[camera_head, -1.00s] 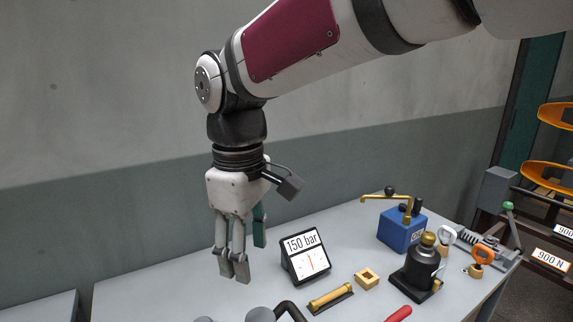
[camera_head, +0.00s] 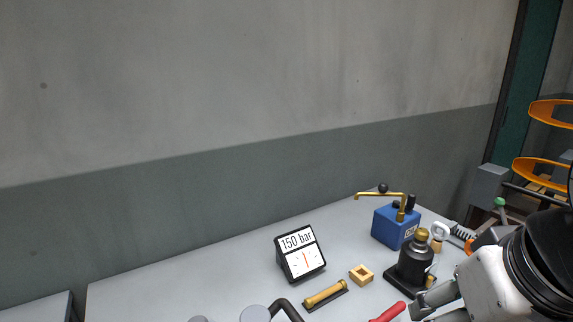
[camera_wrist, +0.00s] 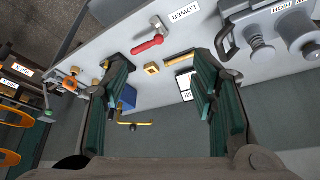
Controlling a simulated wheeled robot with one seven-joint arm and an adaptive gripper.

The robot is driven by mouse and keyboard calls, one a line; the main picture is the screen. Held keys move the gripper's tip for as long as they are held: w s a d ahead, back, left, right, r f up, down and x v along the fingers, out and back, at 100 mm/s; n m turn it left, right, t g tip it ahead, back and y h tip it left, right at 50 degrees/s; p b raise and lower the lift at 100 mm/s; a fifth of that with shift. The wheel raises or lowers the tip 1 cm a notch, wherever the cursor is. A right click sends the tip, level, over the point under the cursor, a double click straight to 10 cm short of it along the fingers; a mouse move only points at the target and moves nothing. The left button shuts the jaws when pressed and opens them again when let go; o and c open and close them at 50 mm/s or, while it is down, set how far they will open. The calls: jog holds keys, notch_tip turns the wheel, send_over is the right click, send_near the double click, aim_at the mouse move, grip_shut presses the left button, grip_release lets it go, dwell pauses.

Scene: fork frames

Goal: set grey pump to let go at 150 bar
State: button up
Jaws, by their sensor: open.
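My gripper (camera_head: 432,302) is low at the right in the head view, in front of this unit; contact cannot be told. In the wrist view my gripper (camera_wrist: 160,62) is open, its fingers wide apart with nothing held. The grey unit is not clearly seen there; the left finger may hide it. A black display (camera_head: 301,254) reads "150 bar" above a dial with a red, nearly upright needle.
A blue pump (camera_head: 397,228) with a brass lever stands behind. A tan square block (camera_head: 361,275) and a brass tube (camera_head: 325,294) lie left of the grey unit. A red handle (camera_wrist: 148,45) is near a "LOWER" label.

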dwell(0.8)
grip_shut()
dwell(0.8)
dwell(0.5)
